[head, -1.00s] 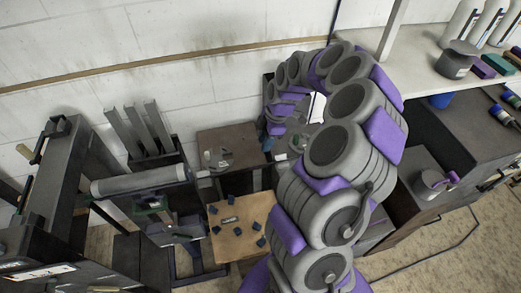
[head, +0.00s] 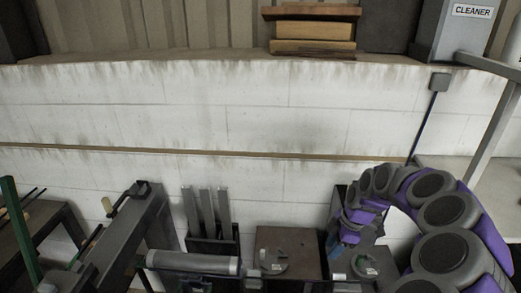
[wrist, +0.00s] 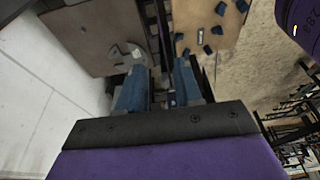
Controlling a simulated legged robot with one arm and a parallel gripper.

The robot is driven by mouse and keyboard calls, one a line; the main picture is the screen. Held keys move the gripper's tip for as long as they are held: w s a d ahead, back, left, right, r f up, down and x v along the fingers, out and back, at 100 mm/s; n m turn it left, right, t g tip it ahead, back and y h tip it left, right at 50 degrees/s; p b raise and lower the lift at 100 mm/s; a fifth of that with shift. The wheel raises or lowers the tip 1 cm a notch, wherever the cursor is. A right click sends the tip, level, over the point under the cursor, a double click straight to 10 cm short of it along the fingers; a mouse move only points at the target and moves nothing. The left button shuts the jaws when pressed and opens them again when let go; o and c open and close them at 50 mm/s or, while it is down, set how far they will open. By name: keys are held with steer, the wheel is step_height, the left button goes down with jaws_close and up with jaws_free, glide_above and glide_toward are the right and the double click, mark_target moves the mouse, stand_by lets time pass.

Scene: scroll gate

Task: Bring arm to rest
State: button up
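My arm, grey segments with purple pads, arches in the lower right of the head view and curls down near the wall. My gripper shows in the wrist view (wrist: 158,82). Its two blue fingers stand apart with a gap between them, and I see nothing held there. The gripper points down over the area beside the brown table (wrist: 85,35) and the tan board (wrist: 207,30). In the head view I cannot make out the fingers clearly.
The brown table (head: 288,246) with a grey disc stands left of my arm. A dark frame with a grey roller (head: 193,262) is further left. The white block wall (head: 230,120) runs behind. A grey cleaner box (head: 465,30) stands at the upper right.

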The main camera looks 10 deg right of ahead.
steer(key=s+a+r+m+g, duration=0.1)
steer(key=s+a+r+m, duration=0.1)
steer(key=s+a+r, duration=0.5)
steer(key=s+a+r+m, duration=0.2)
steer(key=s+a+r, duration=0.2)
steer(key=a, duration=0.6)
steer(key=s+a+m+g+h, duration=0.1)
steer(key=s+m, duration=0.9)
steer(key=s, duration=1)
steer(key=shift+a+m+g+h, duration=0.35)
steer(key=shift+a+h, duration=0.3)
steer(key=shift+h, duration=0.35)
steer(key=shift+w+f, duration=0.1)
